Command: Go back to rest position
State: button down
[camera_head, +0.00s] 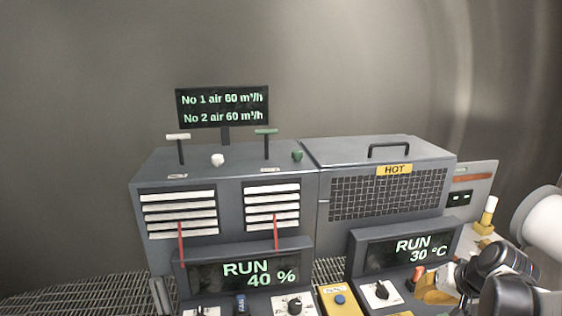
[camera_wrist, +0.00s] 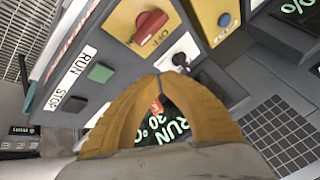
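My gripper (camera_wrist: 160,77) shows in the wrist view as two yellow-orange fingers whose tips meet over the control panel, with nothing visibly held between the tips. In the head view my gripper (camera_head: 432,288) is at the lower right, just in front of the right display (camera_head: 408,249), which reads RUN 30 °C. A small orange-red piece (camera_head: 416,275) shows beside the fingers in the head view. An orange piece (camera_wrist: 157,107) also shows through the gap between the fingers in the wrist view; whether it touches them is unclear.
A grey machine carries a left display (camera_head: 243,273) reading RUN 40 %, a handled lid (camera_head: 376,154) and a HOT label (camera_head: 394,170).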

jog(key=s+a+n+b, duration=0.1)
jog(key=a+b, duration=0.1)
jog(key=a, duration=0.2)
jog(key=s+a+f+b, duration=0.1)
jog(key=s+a+b, duration=0.1)
jog(key=a, duration=0.2)
jog(key=s+a+f+n+b, duration=0.1)
jog(key=a+b, duration=0.1)
jog(key=a, duration=0.2)
jog(key=shift+s+a+f+n+h, duration=0.1)
jog(key=shift+s+a+n+h, duration=0.2)
jog(key=shift+s+a, duration=0.1)
jog(key=s+a+f+n+b, duration=0.3)
jog(key=s+a+b, duration=0.3)
jog(key=s+a, duration=0.2)
jog(key=shift+a+f+t+h, duration=0.2)
jog(key=shift+f+t+h, duration=0.1)
jog(key=shift+f, duration=0.35)
